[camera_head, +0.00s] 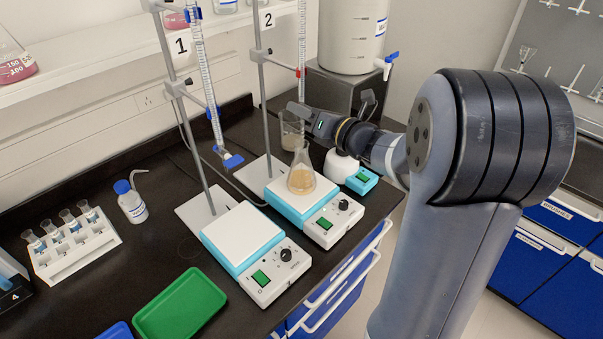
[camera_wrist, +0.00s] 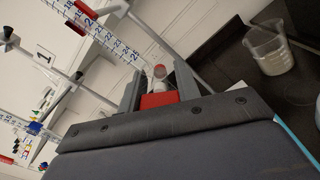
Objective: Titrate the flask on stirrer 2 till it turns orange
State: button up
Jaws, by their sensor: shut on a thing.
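The conical flask (camera_head: 301,178) stands upright on the white plate of stirrer 2 (camera_head: 318,210) and holds a pale amber-orange liquid. Burette 2 (camera_head: 302,35) is clamped above it on the stand marked 2; its graduated tube also shows in the wrist view (camera_wrist: 100,35). My gripper (camera_head: 303,112) is at the burette's lower end, above the flask mouth. In the wrist view my gripper (camera_wrist: 158,88) is shut on the red stopcock handle (camera_wrist: 158,100), which sits between the two fingers. The burette tip is hidden by my gripper in the head view.
A glass beaker (camera_head: 292,132) stands behind the flask, also in the wrist view (camera_wrist: 270,52). Stirrer 1 (camera_head: 243,238), with burette 1 (camera_head: 208,75) above it, is to the left and empty. A wash bottle (camera_head: 131,202), vial rack (camera_head: 75,245) and green tray (camera_head: 180,305) stand farther left.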

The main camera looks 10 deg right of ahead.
jog(key=n+b, duration=0.1)
jog(key=b, duration=0.1)
jog(key=shift+f+n+b, duration=0.25)
jog(key=shift+n+b, duration=0.15)
jog(key=shift+r+n+b, duration=0.1)
jog(key=shift+n+b, duration=0.6)
jog(key=shift+r, duration=0.2)
jog(key=shift+f, duration=0.1)
